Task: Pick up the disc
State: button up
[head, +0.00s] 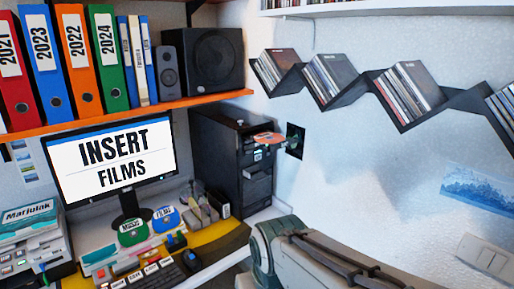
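An orange-red disc (268,138) lies about flat at the upper front of the black computer tower (222,150), sticking out to the right. It looks to rest on an open drive tray, but the tray is too small to make out. A large grey-green part of my own arm fills the bottom middle and right of the head view, below the disc and apart from it. My gripper's fingers cannot be made out in this view.
A monitor (113,160) reading "INSERT FILMS" stands left of the tower. The desk holds a keyboard (150,277) and green and blue labelled items. An orange shelf (125,116) with binders and speakers is above. A zigzag disc shelf (352,97) hangs on the right wall.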

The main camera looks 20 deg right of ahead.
aim_at(265, 138)
jog(key=z, duration=0.15)
jog(key=i, duration=1.1)
jog(key=u, duration=0.65)
